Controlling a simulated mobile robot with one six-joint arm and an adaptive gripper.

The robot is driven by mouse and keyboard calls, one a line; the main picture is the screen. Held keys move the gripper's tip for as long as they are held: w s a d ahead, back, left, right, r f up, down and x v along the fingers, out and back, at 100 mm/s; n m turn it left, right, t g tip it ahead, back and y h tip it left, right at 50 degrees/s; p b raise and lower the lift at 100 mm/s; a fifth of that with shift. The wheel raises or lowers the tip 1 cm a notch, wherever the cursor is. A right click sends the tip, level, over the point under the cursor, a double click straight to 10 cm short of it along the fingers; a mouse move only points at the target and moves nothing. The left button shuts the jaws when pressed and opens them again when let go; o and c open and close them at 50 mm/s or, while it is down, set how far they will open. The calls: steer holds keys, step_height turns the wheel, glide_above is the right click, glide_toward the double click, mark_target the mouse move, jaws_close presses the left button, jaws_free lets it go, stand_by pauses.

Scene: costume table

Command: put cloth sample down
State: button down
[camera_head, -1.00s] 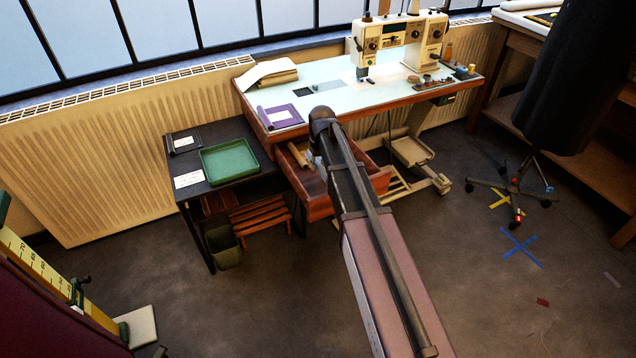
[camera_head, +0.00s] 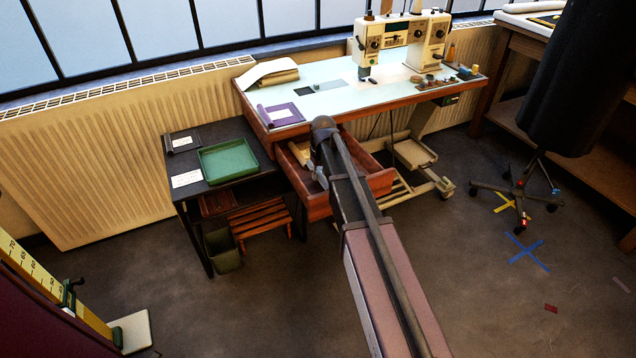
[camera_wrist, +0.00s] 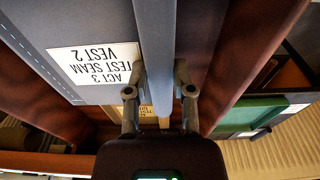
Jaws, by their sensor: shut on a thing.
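In the wrist view a grey cloth sample (camera_wrist: 105,25) has a rolled edge (camera_wrist: 157,40) and a white label reading "ACT 3 TEST SEAM VEST 2". My gripper (camera_wrist: 159,92) is shut on that rolled edge and holds the sample over the open wooden drawer (camera_head: 312,203). In the head view my own arm hides most of the gripper and sample. A tan piece with a label (camera_wrist: 147,111) shows below, inside the drawer. A purple sample (camera_head: 283,115) lies on the sewing table's left end. A dark sample (camera_head: 180,142) lies on the low black table.
A green tray (camera_head: 228,160) and a white card (camera_head: 186,179) sit on the low black table, left of the drawer. The sewing machine (camera_head: 400,40) stands on the pale tabletop (camera_head: 345,95). A wooden stool (camera_head: 262,216) and a bin (camera_head: 222,249) are below.

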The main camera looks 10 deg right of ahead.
mark_target(319, 187)
steer(key=shift+f+b, duration=1.85)
steer(key=shift+f, duration=0.05)
steer(key=shift+f+b, duration=0.2)
steer(key=shift+b, duration=0.1)
steer(key=shift+c, duration=2.4)
jaws_free()
steer(key=shift+r, duration=0.1)
steer(key=shift+r+p, duration=0.15)
steer(key=shift+p, duration=0.25)
steer(key=r+p, duration=0.4)
steer(key=s+r+p, duration=0.1)
steer(key=r+p, duration=0.7)
steer(key=shift+s+d, duration=0.2)
steer(key=shift+d, duration=0.05)
